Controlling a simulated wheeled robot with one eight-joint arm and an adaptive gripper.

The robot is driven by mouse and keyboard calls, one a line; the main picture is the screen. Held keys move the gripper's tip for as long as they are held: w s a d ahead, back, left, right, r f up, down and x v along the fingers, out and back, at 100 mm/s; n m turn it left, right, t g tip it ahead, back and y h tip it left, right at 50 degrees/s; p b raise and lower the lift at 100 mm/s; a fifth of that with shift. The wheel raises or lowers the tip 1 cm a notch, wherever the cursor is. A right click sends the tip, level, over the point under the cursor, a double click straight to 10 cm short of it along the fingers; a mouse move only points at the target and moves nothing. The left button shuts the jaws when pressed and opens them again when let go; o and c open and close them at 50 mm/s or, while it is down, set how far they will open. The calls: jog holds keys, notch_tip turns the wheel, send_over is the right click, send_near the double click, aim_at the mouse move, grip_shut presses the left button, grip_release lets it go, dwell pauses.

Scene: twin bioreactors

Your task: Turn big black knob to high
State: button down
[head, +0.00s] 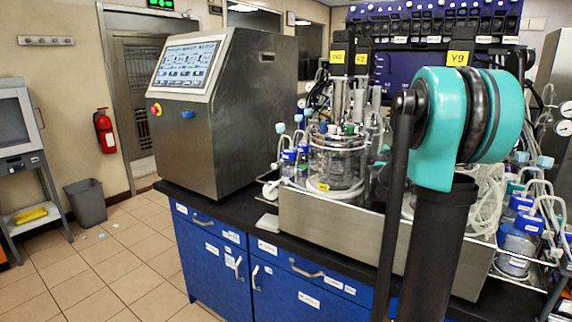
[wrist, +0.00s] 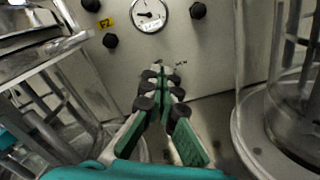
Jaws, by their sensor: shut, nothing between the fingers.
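In the wrist view my gripper (wrist: 158,72) is shut and empty, with its green-padded fingers pointing at a pale metal panel (wrist: 215,65). Several black knobs sit on this panel: one upper left of the fingertips (wrist: 110,40), one at the upper right (wrist: 198,10), and one at the top left edge (wrist: 91,5). I cannot tell which is the big black knob. Small dark marking shows beside the fingertips, too small to read. The fingertips hide the panel spot behind them, and contact is unclear. The head view does not show my gripper.
A round gauge (wrist: 149,14) and yellow label (wrist: 106,22) are on the panel. Glass and metal vessels (wrist: 283,115) flank my gripper closely. In the head view, a steel console (head: 225,115) and glass reactor (head: 337,160) stand on the bench.

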jog(key=shift+w+d, duration=0.4)
jog(key=shift+w, duration=0.2)
jog(key=shift+s+d+f, duration=0.3)
jog(key=shift+s+d, duration=0.1)
jog(key=shift+d, duration=0.15)
dwell(0.5)
jog(key=shift+s+d+f, duration=0.2)
jog(key=shift+s+f, duration=0.2)
jog(key=shift+w+r, duration=0.1)
jog(key=shift+r, duration=0.1)
dwell(0.7)
jog(key=shift+s+a+f, duration=0.2)
jog(key=shift+s+a, duration=0.05)
jog(key=shift+s, duration=0.25)
jog(key=s, duration=0.2)
jog(key=s+a, duration=0.1)
jog(key=s, duration=0.1)
jog(key=shift+s+r, duration=0.15)
jog(key=shift+s+a, duration=0.2)
jog(key=shift+s, duration=0.05)
jog(key=shift+a, duration=0.1)
jog(key=shift+w, duration=0.1)
